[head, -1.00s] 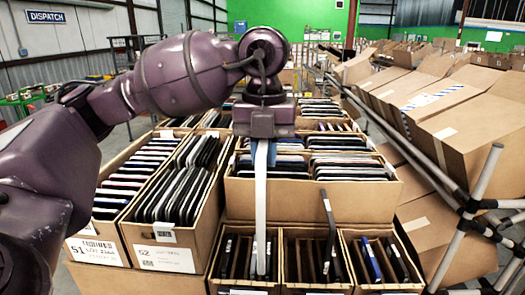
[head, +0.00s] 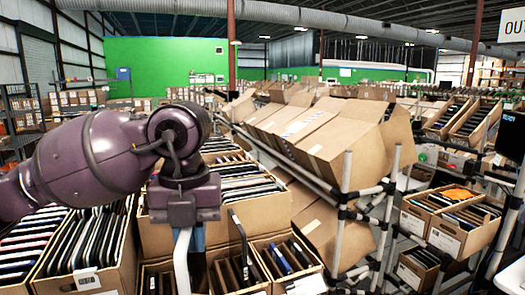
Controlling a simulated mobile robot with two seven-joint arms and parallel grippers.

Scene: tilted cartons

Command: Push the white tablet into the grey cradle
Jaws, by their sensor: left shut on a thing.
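My left gripper (head: 188,234) comes in from the left and points down over the cartons. It is shut on the white tablet (head: 182,264), which shows edge-on as a narrow upright strip. The tablet hangs below the gripper in front of a small carton, and its lower end is cut off by the bottom of the picture. I cannot make out a grey cradle in this view. My right gripper is not in view.
A small carton of brown dividers (head: 232,277) has a dark bent strip (head: 240,243) sticking up from it. Another small carton (head: 286,256) holds dark and blue tablets. Tilted cartons (head: 335,140) lie on a pipe rack (head: 344,215) to the right. Full cartons stand at left.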

